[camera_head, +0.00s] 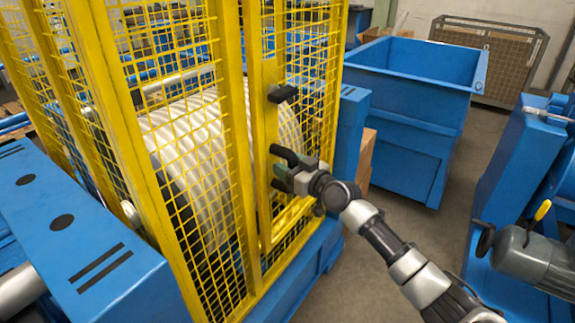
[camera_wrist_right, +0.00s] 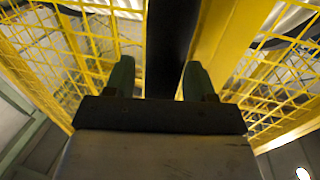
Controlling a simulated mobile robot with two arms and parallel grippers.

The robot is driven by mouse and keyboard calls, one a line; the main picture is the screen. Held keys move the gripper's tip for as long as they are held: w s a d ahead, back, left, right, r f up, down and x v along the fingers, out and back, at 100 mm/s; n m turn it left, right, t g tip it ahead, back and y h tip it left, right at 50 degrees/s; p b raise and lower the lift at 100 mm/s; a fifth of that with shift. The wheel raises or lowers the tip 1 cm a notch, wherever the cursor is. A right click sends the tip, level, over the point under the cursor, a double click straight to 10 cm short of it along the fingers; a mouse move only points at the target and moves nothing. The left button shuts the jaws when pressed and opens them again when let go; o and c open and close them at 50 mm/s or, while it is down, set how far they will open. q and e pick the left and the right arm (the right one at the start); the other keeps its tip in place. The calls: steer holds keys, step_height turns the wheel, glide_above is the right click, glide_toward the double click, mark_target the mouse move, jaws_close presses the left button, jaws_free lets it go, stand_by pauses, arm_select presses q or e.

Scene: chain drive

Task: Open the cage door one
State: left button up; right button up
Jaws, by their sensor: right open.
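The yellow mesh cage (camera_head: 232,120) stands around a large ribbed drum. The cage door (camera_head: 258,110) is a yellow framed mesh panel on the cage's right side; it looks closed. A black handle piece (camera_head: 282,94) sticks out from its frame. My right gripper (camera_head: 277,170) is at the door frame, below that piece. In the right wrist view, the gripper (camera_wrist_right: 160,80) is open, and a dark upright bar (camera_wrist_right: 172,40) shows between its two fingers, beside a yellow frame post. I cannot tell whether the fingers touch the bar. My left gripper is not in view.
A blue open bin (camera_head: 410,95) stands behind, to the right of the cage. A blue machine with a grey motor (camera_head: 535,260) is at the right edge. A blue beam (camera_head: 80,240) lies at the left front. Grey floor (camera_head: 430,225) is free between cage and motor.

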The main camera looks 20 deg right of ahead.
steer(key=shift+w+a, duration=0.15)
steer(key=shift+w, duration=0.2)
jaws_close()
